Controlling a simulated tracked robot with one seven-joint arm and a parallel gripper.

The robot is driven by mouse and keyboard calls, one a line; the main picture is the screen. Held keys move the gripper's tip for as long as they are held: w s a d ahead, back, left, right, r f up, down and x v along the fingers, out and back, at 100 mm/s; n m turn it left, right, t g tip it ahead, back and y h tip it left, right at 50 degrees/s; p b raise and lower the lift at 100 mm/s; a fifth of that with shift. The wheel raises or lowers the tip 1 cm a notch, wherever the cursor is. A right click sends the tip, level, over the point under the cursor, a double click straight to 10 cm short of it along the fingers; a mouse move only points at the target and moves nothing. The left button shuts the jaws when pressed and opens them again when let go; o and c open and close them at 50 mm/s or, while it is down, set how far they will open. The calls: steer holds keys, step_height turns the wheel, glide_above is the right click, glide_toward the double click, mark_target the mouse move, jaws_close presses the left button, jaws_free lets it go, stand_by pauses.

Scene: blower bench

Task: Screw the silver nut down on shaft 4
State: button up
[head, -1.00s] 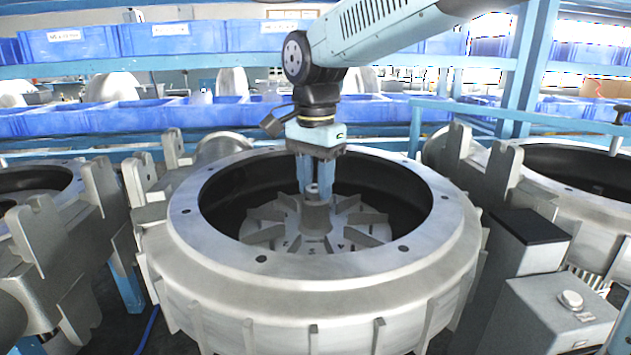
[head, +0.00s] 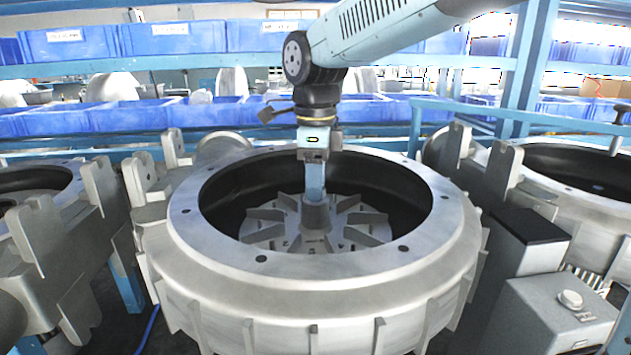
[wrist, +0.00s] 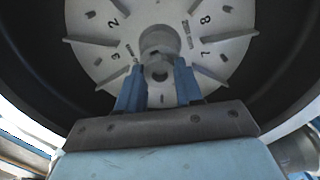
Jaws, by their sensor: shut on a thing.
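My gripper (head: 314,194) points straight down over the centre of the middle housing, at the top of the hub (head: 316,217). In the wrist view its two blue fingers (wrist: 158,76) are closed on either side of the silver nut (wrist: 158,72), a small metal ring with a dark centre. The nut sits at the shaft in the hub's middle. In the head view the fingers hide the nut and the shaft top. The finned impeller disc (wrist: 108,42) around the hub bears numbers, among them 2, 3, 7 and 8. I cannot see how far down the nut sits.
The round grey housing (head: 210,252) surrounds the impeller with a raised rim and a dark inner wall. Similar housings stand at left (head: 62,178) and right (head: 600,205). A grey box (head: 560,312) is at front right. Blue bins (head: 66,42) line the shelves behind.

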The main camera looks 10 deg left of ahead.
steer(key=m, duration=0.4)
steer(key=o, duration=0.8)
steer(key=n, duration=1.8)
steer(key=shift+n, duration=0.3)
steer(key=n, duration=0.6)
